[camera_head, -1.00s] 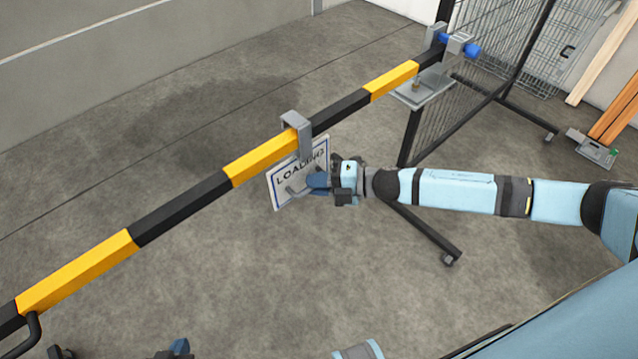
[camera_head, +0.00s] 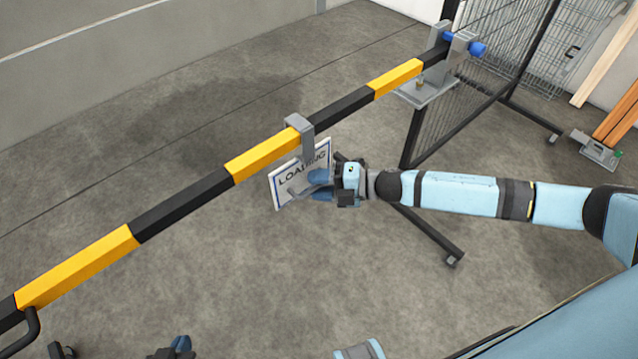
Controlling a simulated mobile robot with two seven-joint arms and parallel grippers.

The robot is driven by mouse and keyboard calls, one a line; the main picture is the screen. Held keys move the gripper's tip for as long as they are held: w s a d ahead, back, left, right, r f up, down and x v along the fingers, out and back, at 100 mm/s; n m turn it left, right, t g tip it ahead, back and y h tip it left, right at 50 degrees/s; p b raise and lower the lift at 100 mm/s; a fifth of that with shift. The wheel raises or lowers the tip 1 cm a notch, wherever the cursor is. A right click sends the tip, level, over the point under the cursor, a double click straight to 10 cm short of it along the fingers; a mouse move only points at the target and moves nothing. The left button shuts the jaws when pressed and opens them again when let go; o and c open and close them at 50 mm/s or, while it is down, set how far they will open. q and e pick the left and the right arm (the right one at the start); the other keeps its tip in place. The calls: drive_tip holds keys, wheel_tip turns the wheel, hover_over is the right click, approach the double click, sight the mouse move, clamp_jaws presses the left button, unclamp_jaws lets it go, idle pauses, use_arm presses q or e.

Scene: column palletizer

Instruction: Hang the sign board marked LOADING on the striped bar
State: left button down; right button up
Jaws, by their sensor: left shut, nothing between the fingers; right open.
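The striped bar (camera_head: 180,204), yellow and black, runs diagonally from lower left to upper right. The LOADING sign board (camera_head: 291,188), white with a dark blue edge, hangs below the bar from a grey hook (camera_head: 299,122) seated over the bar's top. My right gripper (camera_head: 312,185) is open at the front of the sign, its blue fingers spread and covering part of the lettering; whether a finger touches the board cannot be told. My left gripper (camera_head: 181,346) is shut and empty at the bottom edge, away from the sign and only partly in view.
The bar's far end rests in a grey bracket (camera_head: 428,90) with a blue knob (camera_head: 477,49). A black mesh fence (camera_head: 440,123) stands there on a floor leg. A black handle (camera_head: 30,335) is at the near end. Orange and wooden boards lean far right.

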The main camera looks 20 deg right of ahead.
drive_tip(key=v, duration=1.3)
drive_tip(key=s+a+f+m+t+h, duration=0.2)
drive_tip(key=a+m+t, duration=0.1)
drive_tip(key=a+m, duration=0.35)
drive_tip(key=s+a+f+m+t+h, duration=0.2)
drive_tip(key=a+f+m, duration=0.1)
drive_tip(key=a+m, duration=0.3)
drive_tip(key=s+f+m+g+h, duration=0.2)
drive_tip(key=s+f+m+h, duration=0.5)
drive_tip(key=s+m, duration=0.55)
use_arm(q)
wheel_tip(320, 180, up, 14)
drive_tip(key=a+p, duration=0.1)
drive_tip(key=p, duration=1.6)
drive_tip(key=shift+s+m+t, duration=0.3)
drive_tip(key=shift+s, duration=0.15)
use_arm(e)
wheel_tip(320, 180, up, 14)
drive_tip(key=w+d, duration=0.1)
drive_tip(key=d, duration=0.1)
drive_tip(key=shift+r+m, duration=0.25)
drive_tip(key=shift+m, duration=0.15)
use_arm(q)
drive_tip(key=shift+r, duration=0.15)
use_arm(e)
drive_tip(key=shift+w, duration=0.15)
